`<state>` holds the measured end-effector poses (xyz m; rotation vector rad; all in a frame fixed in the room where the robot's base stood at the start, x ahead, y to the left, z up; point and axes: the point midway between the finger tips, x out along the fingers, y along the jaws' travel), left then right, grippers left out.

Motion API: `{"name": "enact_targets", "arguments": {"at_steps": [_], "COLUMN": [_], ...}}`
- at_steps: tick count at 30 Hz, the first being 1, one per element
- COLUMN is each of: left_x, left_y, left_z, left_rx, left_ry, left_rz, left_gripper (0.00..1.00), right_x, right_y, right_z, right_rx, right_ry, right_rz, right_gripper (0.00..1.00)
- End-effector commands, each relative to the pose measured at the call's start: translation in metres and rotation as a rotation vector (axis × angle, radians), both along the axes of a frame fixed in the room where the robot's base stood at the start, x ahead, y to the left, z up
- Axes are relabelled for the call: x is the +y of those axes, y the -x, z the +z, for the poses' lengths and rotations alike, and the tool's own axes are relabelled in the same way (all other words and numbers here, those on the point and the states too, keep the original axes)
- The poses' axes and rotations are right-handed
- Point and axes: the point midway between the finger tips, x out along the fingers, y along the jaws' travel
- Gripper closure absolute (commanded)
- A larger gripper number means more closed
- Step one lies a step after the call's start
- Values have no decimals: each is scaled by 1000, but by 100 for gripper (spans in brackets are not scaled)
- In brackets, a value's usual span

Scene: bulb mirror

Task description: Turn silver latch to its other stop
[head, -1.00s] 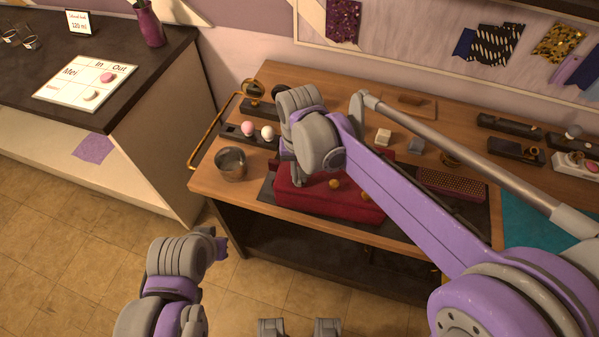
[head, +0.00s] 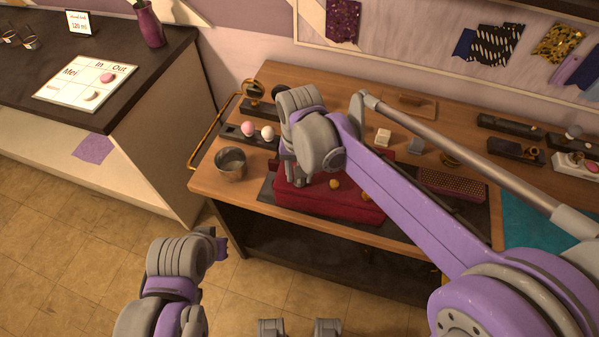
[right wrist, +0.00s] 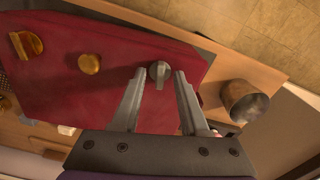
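The silver latch (right wrist: 159,72) is a small grey knob with a short lever, on the red case (right wrist: 60,60) near one edge. In the right wrist view the lever points toward my gripper's palm. My right gripper (right wrist: 160,76) is open, with one finger on each side of the latch and a gap visible on both sides.
Two brass knobs, one round (right wrist: 90,64) and one broader (right wrist: 26,44), sit on the case beside the latch. A metal cup (head: 231,164) stands left of the case. A brass rail (head: 207,135) runs along the bench's left edge. A perforated red block (head: 452,186) lies to the right.

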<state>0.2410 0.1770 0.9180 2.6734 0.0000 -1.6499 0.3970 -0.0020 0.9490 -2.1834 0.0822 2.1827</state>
Motion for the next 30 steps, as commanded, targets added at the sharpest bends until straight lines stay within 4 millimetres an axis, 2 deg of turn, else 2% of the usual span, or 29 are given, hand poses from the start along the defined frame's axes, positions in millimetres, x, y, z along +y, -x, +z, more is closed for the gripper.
{"name": "enact_targets", "arguments": {"at_steps": [8,11,22,25,30], "left_x": [0,0,0,0,0], "left_y": [0,0,-2,-3,-3], "left_z": [0,2,8,9,9], "left_rx": [0,-1,-4,-5,-5], "left_ry": [0,0,0,0,0], "left_rz": [0,0,0,0,0], "left_gripper": [100,100,100,100,100], "right_x": [0,0,0,0,0], "right_y": [0,0,0,0,0], "right_z": [4,16,87,99,108], "right_rx": [0,0,0,0,0], "right_ry": [0,0,0,0,0], "right_rz": [1,1,0,1,0], "right_gripper": [56,56,56,56,56]}}
